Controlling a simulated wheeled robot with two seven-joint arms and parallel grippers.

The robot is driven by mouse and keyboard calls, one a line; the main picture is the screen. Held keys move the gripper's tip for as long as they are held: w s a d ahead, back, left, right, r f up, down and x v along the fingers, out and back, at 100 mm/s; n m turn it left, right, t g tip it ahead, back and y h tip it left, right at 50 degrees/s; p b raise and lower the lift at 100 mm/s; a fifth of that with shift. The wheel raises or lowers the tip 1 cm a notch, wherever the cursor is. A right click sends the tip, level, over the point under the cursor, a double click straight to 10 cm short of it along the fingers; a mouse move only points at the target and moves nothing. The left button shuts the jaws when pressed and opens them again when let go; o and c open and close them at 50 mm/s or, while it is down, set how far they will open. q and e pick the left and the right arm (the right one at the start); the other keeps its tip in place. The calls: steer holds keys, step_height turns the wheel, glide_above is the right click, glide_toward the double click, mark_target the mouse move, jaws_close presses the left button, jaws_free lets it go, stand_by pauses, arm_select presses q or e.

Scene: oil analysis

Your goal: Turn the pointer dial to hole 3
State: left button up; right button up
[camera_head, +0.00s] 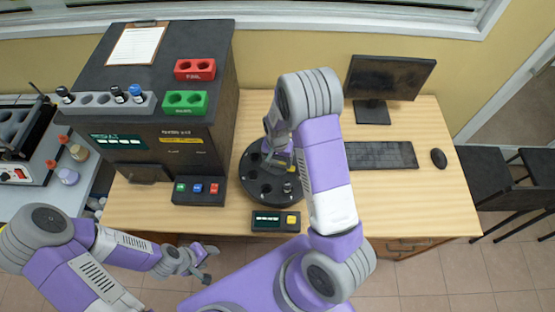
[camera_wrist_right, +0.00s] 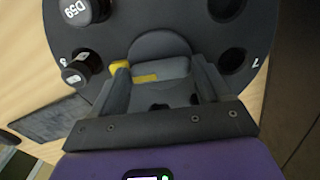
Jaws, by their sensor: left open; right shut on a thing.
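The round black dial disc (camera_head: 262,204) with holes stands on the wooden desk, partly hidden by my right arm. My right gripper (camera_head: 279,160) points down over its middle and is shut on a grey part with yellow marks, seemingly the pointer (camera_wrist_right: 160,69). In the right wrist view the disc (camera_wrist_right: 262,14) shows a 7 beside a right-hand hole and what looks like a 9 at lower left. Two dark-capped vials, one marked D59 (camera_wrist_right: 76,12), sit in left-hand holes. I cannot make out hole 3. My left gripper (camera_head: 204,266) is open and empty, below the desk's front edge in the picture.
A small display box with a yellow button (camera_head: 292,219) lies in front of the disc. A three-button box (camera_head: 199,190) and a big dark machine (camera_head: 190,45) stand left. A keyboard (camera_head: 380,155), monitor (camera_head: 388,78) and mouse (camera_head: 438,158) are right. The desk's right front is clear.

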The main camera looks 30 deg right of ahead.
mark_target(278, 162)
steer(key=shift+m, duration=0.9)
steer(key=o, duration=1)
steer(key=shift+r+p, duration=0.8)
steer(key=shift+r, duration=3.05)
